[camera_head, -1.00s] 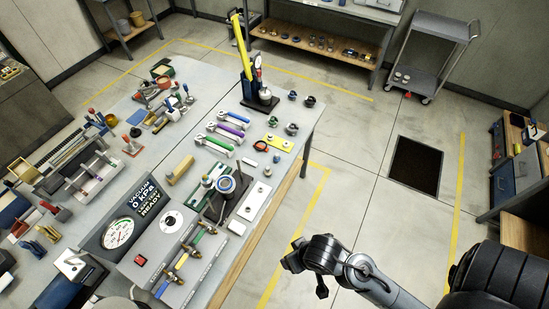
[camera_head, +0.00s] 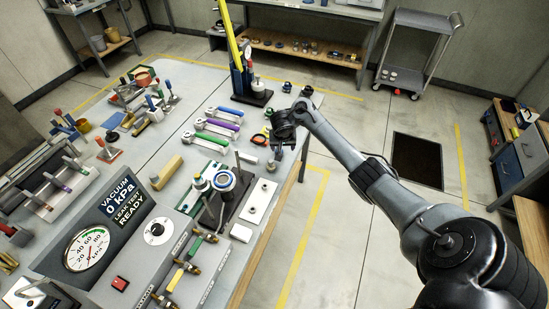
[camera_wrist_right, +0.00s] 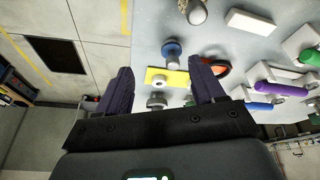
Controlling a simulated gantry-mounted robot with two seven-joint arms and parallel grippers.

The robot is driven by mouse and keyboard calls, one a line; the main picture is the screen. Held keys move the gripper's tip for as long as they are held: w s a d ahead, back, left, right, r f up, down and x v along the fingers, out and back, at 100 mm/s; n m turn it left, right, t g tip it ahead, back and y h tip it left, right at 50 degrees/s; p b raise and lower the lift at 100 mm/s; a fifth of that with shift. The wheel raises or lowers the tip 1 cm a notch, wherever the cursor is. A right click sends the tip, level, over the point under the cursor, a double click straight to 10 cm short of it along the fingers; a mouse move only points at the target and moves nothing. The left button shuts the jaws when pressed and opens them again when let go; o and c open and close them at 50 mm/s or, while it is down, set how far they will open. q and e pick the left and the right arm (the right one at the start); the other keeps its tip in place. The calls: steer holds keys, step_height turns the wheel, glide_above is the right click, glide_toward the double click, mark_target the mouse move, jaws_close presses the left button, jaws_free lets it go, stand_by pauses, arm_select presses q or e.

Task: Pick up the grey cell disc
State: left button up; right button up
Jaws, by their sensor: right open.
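My right gripper (camera_head: 280,146) is over the right edge area of the workbench (camera_head: 181,137), pointing down. In the right wrist view its dark fingers (camera_wrist_right: 162,84) are apart with nothing held. Below and between them show a yellow plate (camera_wrist_right: 156,77) and a small round grey disc-like piece (camera_wrist_right: 157,100), which may be the grey cell disc; I cannot be sure. In the head view my gripper hides most of this group. My left gripper is not in view.
An orange and black ring (camera_wrist_right: 222,68) lies close beside one finger. Wrenches with coloured handles (camera_head: 217,130) lie to the left. A tall yellow-handled press (camera_head: 240,70) stands behind. A white plate (camera_head: 259,201) and a gauge box (camera_head: 120,230) are nearer.

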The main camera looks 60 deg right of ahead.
steer(key=shift+t, duration=0.3)
steer(key=shift+w+d+f+b, duration=0.55)
steer(key=shift+w+f+b, duration=0.25)
steer(key=shift+f, duration=0.05)
steer(key=shift+w+d+f+b, duration=0.55)
steer(key=shift+w+f+b, duration=0.2)
steer(key=shift+w+f, duration=0.1)
steer(key=shift+b+x, duration=1.25)
steer(key=shift+x, duration=1.3)
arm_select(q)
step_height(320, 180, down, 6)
arm_select(e)
steer(key=shift+d+r, duration=0.1)
steer(key=shift+d, duration=0.05)
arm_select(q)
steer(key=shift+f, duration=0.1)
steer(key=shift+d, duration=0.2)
arm_select(e)
steer(key=c, duration=1.1)
